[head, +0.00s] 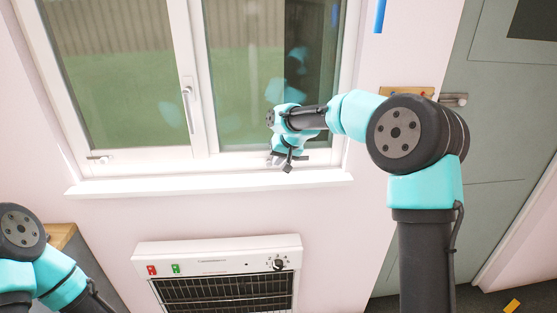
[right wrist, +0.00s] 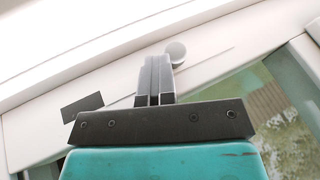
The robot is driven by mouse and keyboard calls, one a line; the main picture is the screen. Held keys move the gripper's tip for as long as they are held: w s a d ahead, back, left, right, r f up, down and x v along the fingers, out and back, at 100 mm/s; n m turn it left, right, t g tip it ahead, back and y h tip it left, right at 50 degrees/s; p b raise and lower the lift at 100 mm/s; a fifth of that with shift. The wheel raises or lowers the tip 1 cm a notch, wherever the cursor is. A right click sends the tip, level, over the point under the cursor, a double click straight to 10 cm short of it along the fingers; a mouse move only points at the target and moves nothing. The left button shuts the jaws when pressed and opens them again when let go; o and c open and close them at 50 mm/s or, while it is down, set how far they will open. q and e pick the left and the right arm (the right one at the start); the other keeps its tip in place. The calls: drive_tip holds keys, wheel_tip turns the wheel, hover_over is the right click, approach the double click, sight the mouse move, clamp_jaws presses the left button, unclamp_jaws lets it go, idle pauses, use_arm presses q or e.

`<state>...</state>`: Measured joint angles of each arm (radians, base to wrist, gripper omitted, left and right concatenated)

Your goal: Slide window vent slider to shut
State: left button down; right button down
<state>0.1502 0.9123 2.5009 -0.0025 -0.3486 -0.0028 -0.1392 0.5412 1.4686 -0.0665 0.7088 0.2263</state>
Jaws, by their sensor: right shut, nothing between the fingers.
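The window (head: 200,90) is in the head view, with a white frame and two panes. My right gripper (head: 288,164) is at the bottom rail of its right pane. In the right wrist view the gripper (right wrist: 158,62) is shut and empty, fingers pressed together. A small round white knob (right wrist: 177,50), seemingly the vent slider, shows right beside the fingertips. I cannot tell whether they touch. A thin line runs along the white frame near it, and a dark rectangular patch (right wrist: 82,107) lies to the left of the fingers. The slider is hidden in the head view. My left gripper is out of view.
A window handle (head: 187,98) is on the middle frame and a stay (head: 100,159) at the lower left. The sill (head: 210,183) juts out below. A heater (head: 220,262) with a knob is underneath. A grey door (head: 490,130) with a handle is at the right.

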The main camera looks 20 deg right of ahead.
drive_tip(key=shift+d+r, duration=0.2)
drive_tip(key=shift+d, duration=0.25)
drive_tip(key=d, duration=0.1)
drive_tip(key=d+r, duration=0.1)
drive_tip(key=shift+s+d, duration=0.3)
drive_tip(key=v, duration=1)
drive_tip(key=shift+f, duration=0.1)
